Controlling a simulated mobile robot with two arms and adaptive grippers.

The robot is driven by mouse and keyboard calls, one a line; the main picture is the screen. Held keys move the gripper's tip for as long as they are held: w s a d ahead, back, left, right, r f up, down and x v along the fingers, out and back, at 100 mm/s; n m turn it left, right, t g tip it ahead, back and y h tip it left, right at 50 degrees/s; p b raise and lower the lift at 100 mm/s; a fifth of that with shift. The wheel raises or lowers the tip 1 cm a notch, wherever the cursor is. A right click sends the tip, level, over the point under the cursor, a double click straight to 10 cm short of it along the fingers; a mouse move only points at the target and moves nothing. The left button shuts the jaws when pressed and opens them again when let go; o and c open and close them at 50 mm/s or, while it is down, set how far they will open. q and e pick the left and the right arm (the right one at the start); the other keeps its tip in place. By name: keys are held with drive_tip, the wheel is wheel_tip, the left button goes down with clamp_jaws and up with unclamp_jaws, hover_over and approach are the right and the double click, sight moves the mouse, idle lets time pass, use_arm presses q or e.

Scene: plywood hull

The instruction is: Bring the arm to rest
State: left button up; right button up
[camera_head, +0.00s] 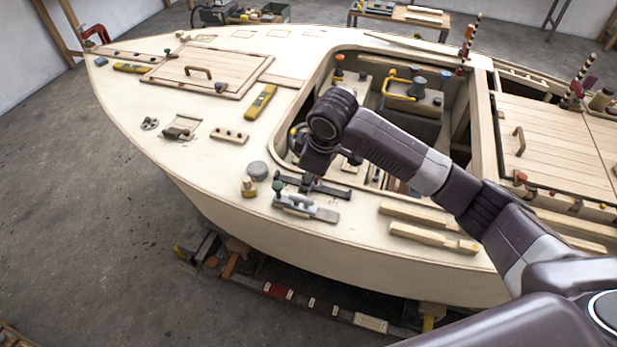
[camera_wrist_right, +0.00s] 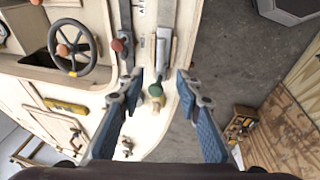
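My right arm reaches in from the right in the head view, bent down over the near side of the boat's deck. My right gripper (camera_head: 311,182) is low over the deck, partly hidden by its own wrist. In the right wrist view the gripper's (camera_wrist_right: 160,80) two blue-padded fingers are spread apart with nothing held. A green knob (camera_wrist_right: 155,90) shows between the fingers; it is also in the head view (camera_head: 277,187). A silver latch-like fitting (camera_head: 303,207) lies beside the gripper; it also shows in the right wrist view (camera_wrist_right: 163,52). My left gripper is not in view.
A dark rail (camera_head: 335,189) lies close to the gripper. A steering wheel (camera_wrist_right: 72,48) is in the open cockpit beyond. A grey round cap (camera_head: 257,170) and wooden strips (camera_head: 432,238) lie on the deck. Bare deck (camera_head: 200,155) is at left.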

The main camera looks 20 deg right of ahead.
idle(0.3)
drive_tip(key=s+a+f+m+y, duration=0.1)
drive_tip(key=s+a+f, duration=0.25)
drive_tip(key=s, duration=0.35)
drive_tip(key=s+a+f+m+y, duration=0.1)
drive_tip(key=s+a+f, duration=0.25)
drive_tip(key=s, duration=0.25)
drive_tip(key=s+d+f+m+h, duration=0.25)
drive_tip(key=s+d+m, duration=0.45)
drive_tip(key=s+d, duration=0.8)
drive_tip(key=s+a+f+g+b, duration=0.1)
drive_tip(key=s+f, duration=0.1)
drive_tip(key=f, duration=1.2)
drive_tip(key=s+a+f+b, duration=0.1)
drive_tip(key=s+f+b, duration=0.1)
drive_tip(key=f, duration=1.3)
drive_tip(key=s+d+f+g+b, duration=0.1)
drive_tip(key=s+d+f, duration=0.2)
drive_tip(key=s+f, duration=1.4)
drive_tip(key=shift+s+f+b, duration=0.2)
drive_tip(key=shift+f+b, duration=0.1)
drive_tip(key=shift+f, duration=0.1)
